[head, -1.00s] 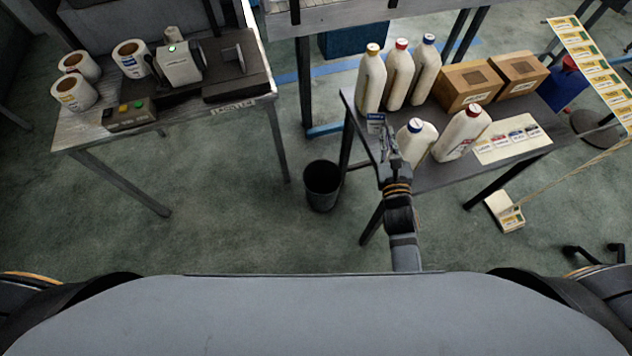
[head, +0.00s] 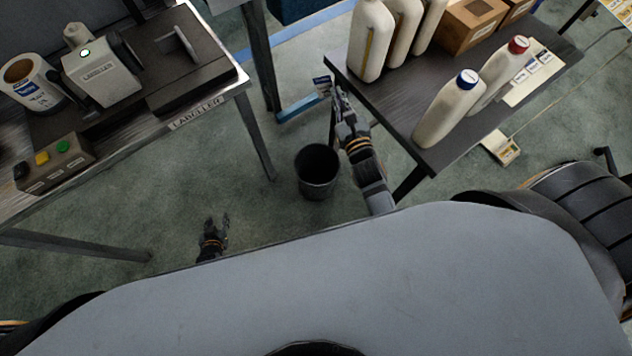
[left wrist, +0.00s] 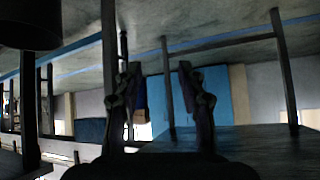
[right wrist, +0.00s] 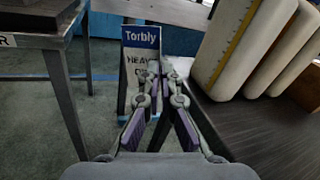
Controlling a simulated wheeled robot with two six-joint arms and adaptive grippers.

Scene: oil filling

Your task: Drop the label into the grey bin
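The label (head: 322,84) is a small white card with a blue top, held up by my right gripper (head: 340,93). In the right wrist view the label (right wrist: 141,62) reads "Torbly" and stands in front of the fingertips of my right gripper (right wrist: 155,70), which are closed together on its lower part. The grey bin (head: 317,172) is a dark, open-topped bin on the floor, just left of my right arm. My left gripper (head: 218,222) is low, left of the bin. Its fingers stand apart and empty in the left wrist view (left wrist: 160,85).
The labeller table (head: 215,113) is at the left with a labeller and a roll. The right table (head: 440,148) bears several white bottles (head: 450,110) and boxes, its left corner close to my right gripper. Open floor surrounds the bin.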

